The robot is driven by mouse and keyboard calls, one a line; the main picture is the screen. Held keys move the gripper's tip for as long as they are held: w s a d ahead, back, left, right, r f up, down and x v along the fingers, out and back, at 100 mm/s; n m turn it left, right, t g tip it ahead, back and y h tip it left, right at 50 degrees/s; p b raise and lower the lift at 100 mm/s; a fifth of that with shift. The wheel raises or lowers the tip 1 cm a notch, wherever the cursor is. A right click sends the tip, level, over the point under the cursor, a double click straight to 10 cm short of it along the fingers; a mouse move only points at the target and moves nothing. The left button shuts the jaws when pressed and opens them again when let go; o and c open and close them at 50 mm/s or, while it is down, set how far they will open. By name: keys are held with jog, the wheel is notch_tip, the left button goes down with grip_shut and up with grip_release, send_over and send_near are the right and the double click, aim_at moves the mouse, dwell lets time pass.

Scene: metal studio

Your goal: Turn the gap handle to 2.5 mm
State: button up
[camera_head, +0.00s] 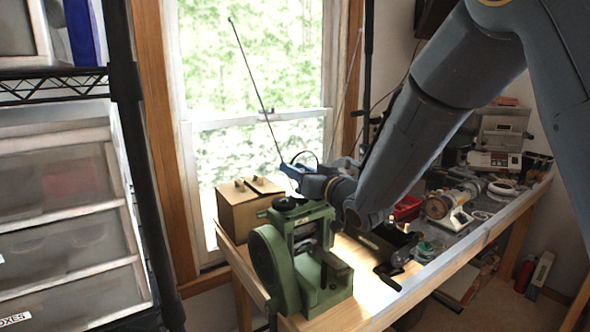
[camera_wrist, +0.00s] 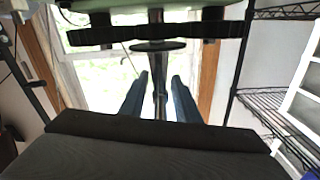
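A green rolling mill (camera_head: 268,262) stands on the wooden bench, with a black knob (camera_head: 285,204) at its top left. My gripper (camera_head: 296,170) is above the mill, near the knob; my wrist hides part of the mill's top. In the wrist view, my gripper's two blue fingers (camera_wrist: 160,92) are apart. A dark rod (camera_wrist: 158,75) with a round disc (camera_wrist: 158,45) shows between them, with a visible gap on each side. A long black bar (camera_wrist: 110,34) crosses above, below a green surface. I cannot read any gap scale or tell whether the fingers touch the handle.
A wooden box (camera_head: 247,205) stands behind the mill by the window. A black crank (camera_head: 400,262) lies to the mill's right. A black wire shelf (camera_head: 60,82) with drawers stands at the left.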

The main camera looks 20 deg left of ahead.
jog(key=shift+c, duration=0.4)
grip_shut()
jog(key=shift+m+t+h+b, duration=0.4)
jog(key=shift+t+b, duration=0.05)
jog(key=shift+t, duration=0.05)
jog(key=m+t+h+b, duration=0.2)
jog(key=h, duration=0.1)
jog(key=shift+w+d+f, duration=0.1)
jog(key=shift+w+d, duration=0.1)
jog(key=shift+w+d+m+t+h, duration=0.1)
jog(key=shift+d+m+t+h, duration=0.1)
jog(key=shift+m+t+h, duration=0.6)
jog(key=shift+w+d+m+t+h, duration=0.15)
jog(key=shift+m+t+h, duration=0.25)
jog(key=shift+m+h, duration=0.65)
jog(key=shift+h, duration=0.35)
